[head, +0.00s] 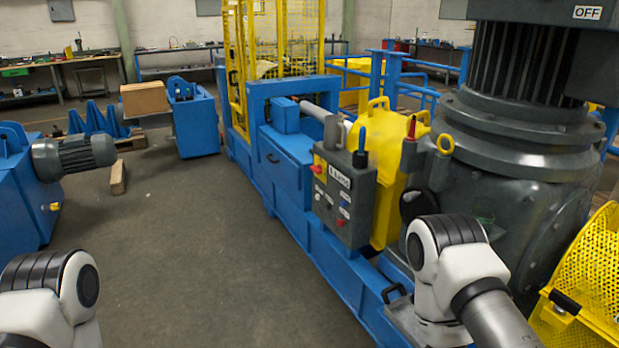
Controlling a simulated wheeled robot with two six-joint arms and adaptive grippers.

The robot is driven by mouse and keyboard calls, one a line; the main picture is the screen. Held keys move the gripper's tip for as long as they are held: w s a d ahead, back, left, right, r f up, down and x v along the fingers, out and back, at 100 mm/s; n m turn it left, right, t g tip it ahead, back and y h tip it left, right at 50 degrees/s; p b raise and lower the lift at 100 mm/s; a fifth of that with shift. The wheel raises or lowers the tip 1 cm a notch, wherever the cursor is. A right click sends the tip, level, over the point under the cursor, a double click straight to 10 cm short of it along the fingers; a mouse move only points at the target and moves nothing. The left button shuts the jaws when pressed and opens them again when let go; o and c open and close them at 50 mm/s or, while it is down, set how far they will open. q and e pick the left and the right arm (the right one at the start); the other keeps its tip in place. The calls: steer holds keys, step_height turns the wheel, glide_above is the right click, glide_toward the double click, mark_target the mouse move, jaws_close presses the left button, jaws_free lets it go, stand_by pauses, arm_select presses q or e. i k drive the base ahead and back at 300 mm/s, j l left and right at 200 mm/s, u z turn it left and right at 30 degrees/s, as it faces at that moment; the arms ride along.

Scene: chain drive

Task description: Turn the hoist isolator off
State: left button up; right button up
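A grey control box (345,195) is mounted on the blue machine frame at the centre right. It carries a red and yellow switch (318,165) at its upper left, a pale label that I cannot read clearly, and small buttons, one of them red (340,222). Which of these is the hoist isolator, and its position, I cannot tell. An OFF label (588,12) shows on a dark part at the top right. My arm links show at the bottom left and bottom right, the right one in front of the machine. Neither gripper can be made out.
A large grey gear motor (525,130) stands at the right, beside a yellow perforated guard (595,270). The blue frame (315,245) runs diagonally through the middle. Open floor (200,260) lies to its left, with a wooden block (118,177) on it.

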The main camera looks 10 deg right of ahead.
mark_target(319, 169)
steer(key=i+z, duration=0.2)
steer(key=i, duration=0.15)
steer(key=i+j+z, duration=0.35)
steer(key=z, duration=0.3)
steer(key=i+j+z, duration=0.25)
steer(key=z, duration=0.2)
